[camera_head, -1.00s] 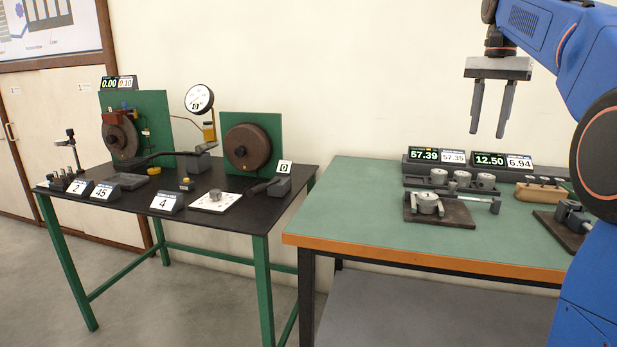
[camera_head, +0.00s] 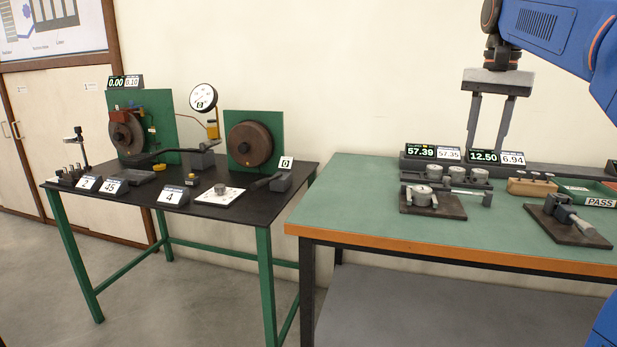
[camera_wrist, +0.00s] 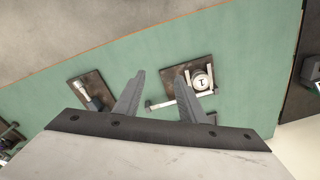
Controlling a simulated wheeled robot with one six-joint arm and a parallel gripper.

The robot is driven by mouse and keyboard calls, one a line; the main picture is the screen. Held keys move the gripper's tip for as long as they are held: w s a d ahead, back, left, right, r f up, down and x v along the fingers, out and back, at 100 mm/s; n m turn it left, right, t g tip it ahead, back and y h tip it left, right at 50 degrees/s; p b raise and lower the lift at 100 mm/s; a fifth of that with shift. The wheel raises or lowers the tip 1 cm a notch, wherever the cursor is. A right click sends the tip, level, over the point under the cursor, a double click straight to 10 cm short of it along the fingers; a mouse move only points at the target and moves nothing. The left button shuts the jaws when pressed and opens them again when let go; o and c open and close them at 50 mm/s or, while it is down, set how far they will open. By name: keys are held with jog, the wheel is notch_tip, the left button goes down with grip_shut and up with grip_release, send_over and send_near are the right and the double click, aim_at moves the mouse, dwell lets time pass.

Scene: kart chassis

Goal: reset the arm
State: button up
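My gripper (camera_head: 488,135) hangs from my blue arm above the back of the green-topped bench (camera_head: 370,215), fingers pointing down. The two fingers are apart with nothing between them, so it is open and empty. In the wrist view my gripper (camera_wrist: 158,88) shows both fingers spread over the bench top, with no object held. The fingertips appear in front of the displays and wall in the head view; their exact height above the bench is hard to tell.
A fixture with a round part (camera_head: 423,195) and a clamp fixture (camera_head: 568,218) stand on the bench. Displays (camera_head: 433,152) line its back. A tray marked PASS (camera_head: 600,203) is at right. A black table (camera_head: 140,205) with brake discs stands left, across a narrow gap.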

jog(key=s+a+f+n+t, duration=0.1)
jog(key=s+a+f+n, duration=0.1)
jog(key=s+f, duration=0.7)
jog(key=s+a+f+n+t, duration=0.1)
jog(key=s+a+f+n, duration=0.2)
jog(key=s+f, duration=0.6)
jog(key=s+a+f+n+t, duration=0.2)
jog(key=s+a+f, duration=0.3)
jog(key=s+f, duration=0.4)
notch_tip(320, 180, down, 6)
jog(key=shift+f+n, duration=0.1)
jog(key=shift+n, duration=0.6)
